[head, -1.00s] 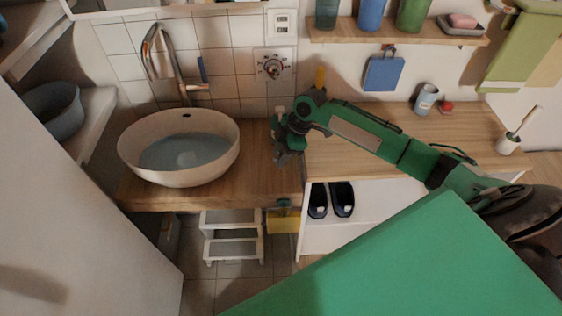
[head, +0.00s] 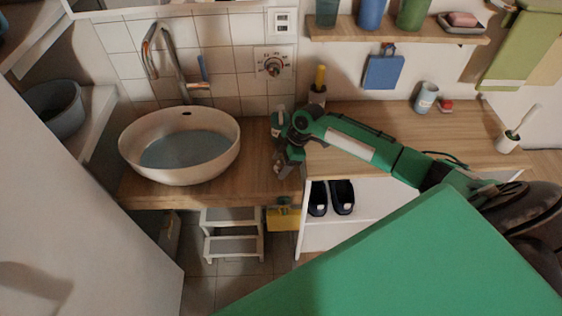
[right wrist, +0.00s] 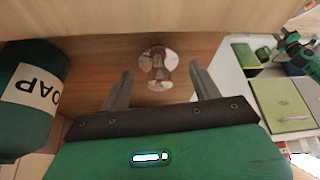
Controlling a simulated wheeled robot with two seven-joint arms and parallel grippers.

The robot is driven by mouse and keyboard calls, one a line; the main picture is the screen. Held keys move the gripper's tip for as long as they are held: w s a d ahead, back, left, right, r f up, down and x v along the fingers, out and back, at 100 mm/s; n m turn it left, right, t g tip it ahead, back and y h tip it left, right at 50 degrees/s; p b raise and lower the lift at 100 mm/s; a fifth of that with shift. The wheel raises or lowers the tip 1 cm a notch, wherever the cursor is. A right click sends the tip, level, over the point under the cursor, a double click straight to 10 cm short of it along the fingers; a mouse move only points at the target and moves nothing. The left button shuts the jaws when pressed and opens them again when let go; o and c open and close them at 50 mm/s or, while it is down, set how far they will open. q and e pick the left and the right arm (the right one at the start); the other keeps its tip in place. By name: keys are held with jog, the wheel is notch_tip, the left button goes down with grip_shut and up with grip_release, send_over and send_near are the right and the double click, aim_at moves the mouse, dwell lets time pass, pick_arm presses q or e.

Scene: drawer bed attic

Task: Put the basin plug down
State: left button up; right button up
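The basin plug (right wrist: 157,68), a shiny metal disc with a knob, shows on a wooden surface in the right wrist view. My right gripper (right wrist: 160,72) is open, with one finger on each side of the plug and visible gaps between them. In the head view my right gripper (head: 283,148) is over the wooden counter (head: 258,165), just right of the white basin (head: 180,176). The plug cannot be made out there. The basin holds bluish water (head: 188,149). My left gripper is not in view.
A dark green soap bottle (right wrist: 30,98) stands close to the left finger in the right wrist view. The tap (head: 180,65) rises behind the basin. A cup (head: 426,98) and a red item (head: 446,105) sit farther right. A white step stool (head: 232,235) is below the counter.

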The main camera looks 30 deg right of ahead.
jog(key=shift+r, duration=0.1)
jog(key=b+v, duration=0.1)
jog(key=v, duration=1.1)
